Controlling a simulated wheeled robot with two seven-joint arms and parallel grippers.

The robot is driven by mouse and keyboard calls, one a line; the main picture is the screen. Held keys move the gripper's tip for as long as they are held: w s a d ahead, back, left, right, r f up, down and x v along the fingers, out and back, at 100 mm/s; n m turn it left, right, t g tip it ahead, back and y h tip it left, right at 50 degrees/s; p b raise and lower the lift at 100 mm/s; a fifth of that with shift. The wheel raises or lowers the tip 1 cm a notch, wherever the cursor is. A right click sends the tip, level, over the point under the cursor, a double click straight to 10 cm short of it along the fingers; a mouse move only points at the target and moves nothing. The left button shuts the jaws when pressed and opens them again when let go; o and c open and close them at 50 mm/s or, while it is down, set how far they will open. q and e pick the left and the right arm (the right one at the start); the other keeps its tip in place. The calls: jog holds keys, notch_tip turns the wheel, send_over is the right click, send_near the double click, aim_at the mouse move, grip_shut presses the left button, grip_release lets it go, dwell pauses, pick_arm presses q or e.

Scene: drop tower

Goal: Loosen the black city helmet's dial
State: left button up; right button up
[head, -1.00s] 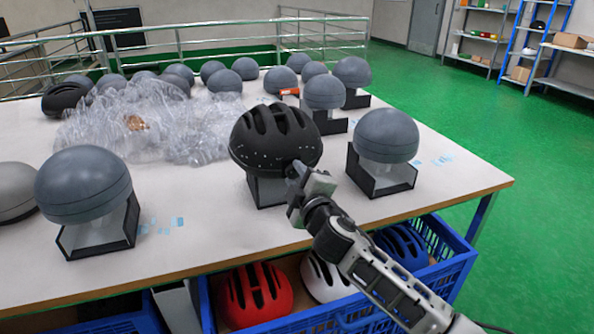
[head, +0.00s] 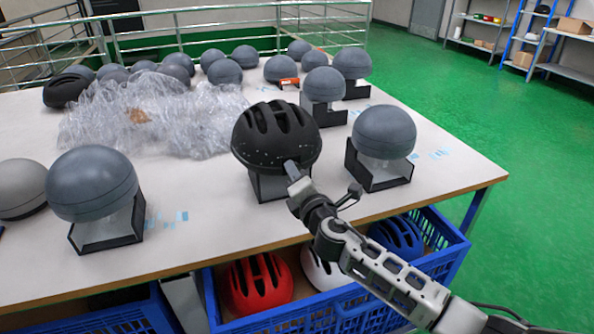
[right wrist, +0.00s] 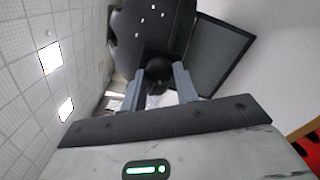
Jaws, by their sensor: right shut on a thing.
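The black city helmet (head: 276,132) sits on a dark-framed stand (head: 270,186) near the front middle of the table. Its small black dial (right wrist: 158,70) is at the helmet's lower rear edge, seen between my fingers in the right wrist view. My right gripper (head: 291,168) reaches up to the helmet's near lower rim. It is shut on the dial, one finger on each side, as the right wrist view (right wrist: 157,80) shows. In the head view the dial is hidden by the gripper. My left gripper is not in view.
Grey domes on stands flank the helmet, at left (head: 92,183) and right (head: 385,132). Clear plastic wrap (head: 150,115) and several grey domes lie behind. A blue crate (head: 445,265) with red, white and blue helmets stands below the table's front edge.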

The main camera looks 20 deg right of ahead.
pick_arm(q)
jog(key=p, duration=0.2)
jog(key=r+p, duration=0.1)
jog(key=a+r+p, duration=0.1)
jog(key=p, duration=0.1)
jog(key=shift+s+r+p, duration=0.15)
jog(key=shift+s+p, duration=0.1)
jog(key=shift+p, duration=0.05)
pick_arm(e)
jog(key=n, duration=1.3)
jog(key=shift+r, duration=0.1)
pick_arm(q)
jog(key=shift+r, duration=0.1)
pick_arm(e)
jog(key=o, duration=1)
jog(key=shift+s, duration=0.1)
